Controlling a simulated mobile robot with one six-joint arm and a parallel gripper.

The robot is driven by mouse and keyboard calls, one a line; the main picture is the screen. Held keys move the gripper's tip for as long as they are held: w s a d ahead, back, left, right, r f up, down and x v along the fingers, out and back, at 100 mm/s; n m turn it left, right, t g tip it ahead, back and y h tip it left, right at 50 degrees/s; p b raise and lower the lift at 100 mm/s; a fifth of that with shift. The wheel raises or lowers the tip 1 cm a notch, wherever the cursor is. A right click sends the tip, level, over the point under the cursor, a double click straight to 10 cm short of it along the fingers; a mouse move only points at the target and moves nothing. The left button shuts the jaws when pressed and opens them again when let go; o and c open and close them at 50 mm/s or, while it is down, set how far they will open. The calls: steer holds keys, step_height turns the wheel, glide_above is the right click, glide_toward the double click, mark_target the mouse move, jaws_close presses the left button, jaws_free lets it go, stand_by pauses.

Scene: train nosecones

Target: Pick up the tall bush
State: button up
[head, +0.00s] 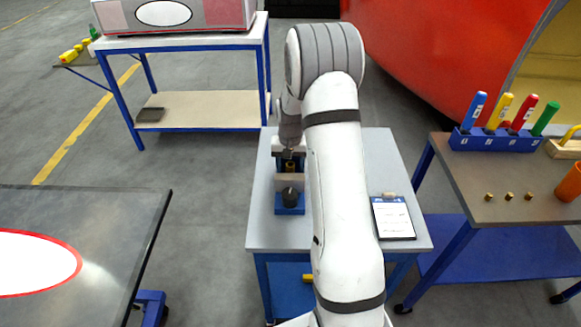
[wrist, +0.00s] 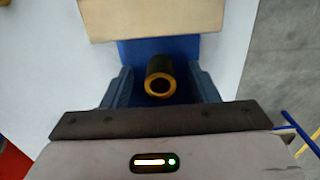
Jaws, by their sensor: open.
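The tall bush, as I take it, is a dark cylinder with a brass-coloured ring end (wrist: 159,84), in the middle of the wrist view. It sits over a blue fixture (wrist: 128,52), which also shows on the small grey table in the head view (head: 290,210). A small brass-coloured bit (head: 290,167) shows there below my gripper (head: 289,156). My gripper is open above the fixture. The bush's lower part is hidden.
A pale block (wrist: 150,18) and a black knob (head: 290,197) belong to the fixture area. A clipboard (head: 393,218) lies on the table's right. The right bench holds three small brass pieces (head: 509,196), a blue rack of coloured handles (head: 495,141) and an orange cup (head: 570,184).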

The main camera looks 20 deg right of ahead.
steer(key=shift+c, duration=0.5)
jaws_close()
